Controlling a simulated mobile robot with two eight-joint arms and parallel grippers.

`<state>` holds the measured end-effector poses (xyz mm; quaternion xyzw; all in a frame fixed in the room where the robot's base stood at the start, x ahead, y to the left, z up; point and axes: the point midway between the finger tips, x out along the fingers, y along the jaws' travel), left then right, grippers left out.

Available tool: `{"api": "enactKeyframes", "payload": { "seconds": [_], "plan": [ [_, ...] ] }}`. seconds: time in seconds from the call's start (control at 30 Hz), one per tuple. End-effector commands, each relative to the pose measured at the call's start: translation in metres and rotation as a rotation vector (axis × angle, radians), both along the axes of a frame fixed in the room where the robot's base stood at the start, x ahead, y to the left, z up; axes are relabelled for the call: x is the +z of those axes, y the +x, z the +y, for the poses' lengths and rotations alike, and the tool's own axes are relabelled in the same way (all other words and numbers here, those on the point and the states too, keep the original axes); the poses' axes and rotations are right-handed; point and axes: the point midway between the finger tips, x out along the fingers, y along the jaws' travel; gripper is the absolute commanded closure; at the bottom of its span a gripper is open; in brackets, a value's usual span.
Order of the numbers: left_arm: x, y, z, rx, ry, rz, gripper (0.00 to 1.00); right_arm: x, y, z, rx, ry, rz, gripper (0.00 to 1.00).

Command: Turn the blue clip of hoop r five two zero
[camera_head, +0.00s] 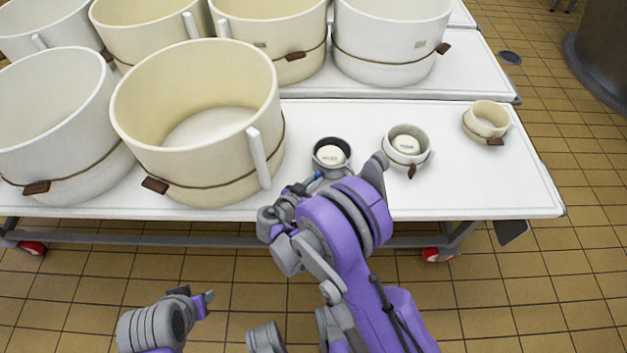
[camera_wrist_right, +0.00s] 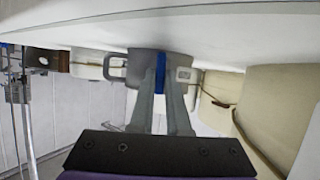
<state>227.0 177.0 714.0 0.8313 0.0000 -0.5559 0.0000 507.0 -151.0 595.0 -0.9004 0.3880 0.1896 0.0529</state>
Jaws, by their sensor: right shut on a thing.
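The small grey hoop (camera_head: 345,171) stands on the front table and holds a round white cheese-like disc (camera_head: 331,155) with a label I cannot read. Its blue clip (camera_wrist_right: 160,61) shows between the fingertips of my right gripper (camera_wrist_right: 161,74) in the wrist view. My right gripper (camera_head: 309,183) is shut on the clip at the hoop's near left side, with the arm hiding part of it in the head view. The grey hoop (camera_wrist_right: 177,63) also shows in the upside-down wrist view. My left gripper (camera_head: 197,299) hangs low in front of the table; its jaw state is unclear.
A small white hoop (camera_head: 420,133) with a disc and a small cream hoop (camera_head: 491,108) stand to the right. A large cream vat (camera_head: 215,155) stands close on the left, with several more vats beside and behind. The table's right front corner (camera_head: 535,197) is clear.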

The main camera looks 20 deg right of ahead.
Motion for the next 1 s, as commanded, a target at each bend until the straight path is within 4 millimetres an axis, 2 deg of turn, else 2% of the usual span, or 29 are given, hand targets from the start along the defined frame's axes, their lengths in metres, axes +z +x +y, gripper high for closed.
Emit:
{"api": "enactKeyframes", "payload": {
  "seconds": [0.67, 0.7, 0.87, 1.0],
  "plan": [
    [-0.0001, -0.0001, 0.0000, 0.000, 0.000, 0.000, 0.60, -0.0001, -0.0004, -0.0008, 0.000, 0.047, -0.050, 1.00],
    [-0.0001, -0.0001, 0.0000, 0.000, 0.000, 0.000, 0.60, -0.0001, -0.0004, -0.0008, 0.000, 0.047, -0.049, 0.84],
    [-0.0001, 0.0000, 0.0000, 0.000, 0.000, 0.000, 0.60, -0.0001, -0.0004, -0.0008, 0.000, 0.047, -0.048, 0.55],
    [-0.0001, 0.0000, 0.0000, 0.000, 0.000, 0.000, 0.60, 0.0000, -0.0004, -0.0006, 0.000, 0.047, -0.048, 0.55]
  ]
}}
